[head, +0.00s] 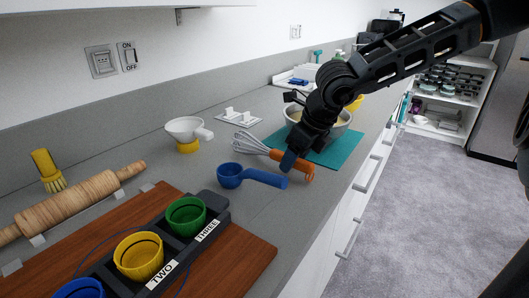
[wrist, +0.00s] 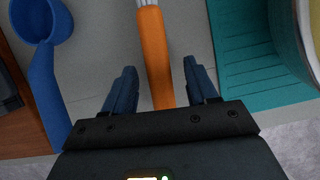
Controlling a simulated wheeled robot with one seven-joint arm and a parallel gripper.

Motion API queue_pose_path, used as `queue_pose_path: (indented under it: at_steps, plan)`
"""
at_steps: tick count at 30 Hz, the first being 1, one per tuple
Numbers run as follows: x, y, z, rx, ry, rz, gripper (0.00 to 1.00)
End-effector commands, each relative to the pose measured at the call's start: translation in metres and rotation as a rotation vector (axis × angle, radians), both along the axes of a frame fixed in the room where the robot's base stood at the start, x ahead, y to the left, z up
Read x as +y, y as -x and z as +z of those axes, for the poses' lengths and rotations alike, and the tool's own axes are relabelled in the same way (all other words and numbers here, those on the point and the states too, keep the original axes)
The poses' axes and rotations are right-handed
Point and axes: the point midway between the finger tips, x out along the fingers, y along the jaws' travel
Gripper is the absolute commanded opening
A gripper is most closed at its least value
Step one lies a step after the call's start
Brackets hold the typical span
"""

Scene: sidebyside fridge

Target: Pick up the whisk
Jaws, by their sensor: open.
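The whisk (head: 250,143) lies on the grey counter, with wire loops at its left end and an orange handle (head: 295,164) pointing toward the counter's front edge. In the wrist view the orange handle (wrist: 154,55) runs between the two blue fingers of my gripper (wrist: 162,85). The fingers are open, with a gap on each side of the handle. In the head view my gripper (head: 291,158) is over the handle and hides part of it. Whether the fingertips are level with the handle or above it, I cannot tell.
A blue scoop (head: 231,175) lies just left of the whisk; it also shows in the wrist view (wrist: 40,22). A teal mat (head: 338,152) with a metal bowl (head: 343,127) is close on the right. A wooden board (head: 250,258) with coloured cups is nearer the front.

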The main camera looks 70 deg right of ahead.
Motion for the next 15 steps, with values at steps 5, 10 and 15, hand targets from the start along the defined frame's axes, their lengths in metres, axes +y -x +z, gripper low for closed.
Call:
queue_pose_path:
  at_steps: [5, 10, 15]
  plan:
    - [-0.0015, -0.0038, -0.0107, -0.001, 0.0, 0.0, 0.57]
    - [-0.0014, -0.0038, -0.0105, 0.0, -0.001, 0.0, 0.57]
    - [-0.0013, -0.0038, -0.0104, 0.0, -0.001, 0.0, 0.43]
